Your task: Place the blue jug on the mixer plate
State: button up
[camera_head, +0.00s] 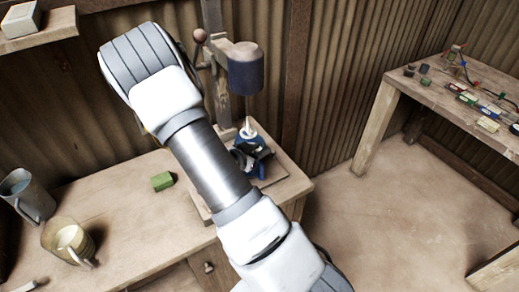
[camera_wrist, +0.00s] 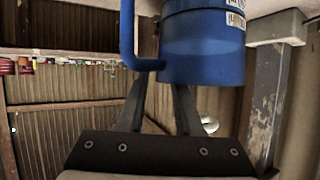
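The blue jug (camera_wrist: 200,48) fills the top centre of the wrist view, with scale labels and a handle on its left. In the head view, a blue part of it (camera_head: 260,174) shows low beside my gripper, over the mixer plate (camera_head: 272,182). The mixer head (camera_head: 245,70) is a dark cylinder above, with a white beater (camera_head: 247,130) below it. My gripper (camera_wrist: 160,90) is at the jug. Its two fingers stand apart at the base, and their tips are hidden behind the jug and handle. I cannot tell whether they hold it or whether the jug touches the plate.
A green block (camera_head: 163,181) lies on the workbench (camera_head: 130,225). A grey jug (camera_head: 30,195) and a beige jug (camera_head: 68,242) stand at the left. A side table (camera_head: 440,95) with several small items is at the right. The mixer column (camera_wrist: 268,105) is close to the jug in the wrist view.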

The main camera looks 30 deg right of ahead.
jog(key=shift+o, duration=0.2)
jog(key=shift+a, duration=0.1)
jog(key=v, duration=1.2)
jog(key=w+a+r+n+t+y, duration=0.3)
jog(key=w+a+r+y, duration=0.25)
jog(key=a+y, duration=0.2)
jog(key=s+a+r+n+t+y, duration=0.1)
jog(key=s+a+r+n+y, duration=0.1)
jog(key=a+r+n+y, duration=0.5)
jog(key=s+d+r+n+g+h, duration=0.1)
jog(key=s+r, duration=0.3)
jog(key=s, duration=0.5)
jog(key=s+d+r+n+g+h, duration=0.1)
jog(key=s+r, duration=0.4)
jog(key=s, duration=0.5)
jog(key=shift+s+d+n+g+h, duration=0.4)
jog(key=shift+n+g, duration=0.3)
jog(key=shift+n, duration=0.4)
jog(key=shift+d+r, duration=0.15)
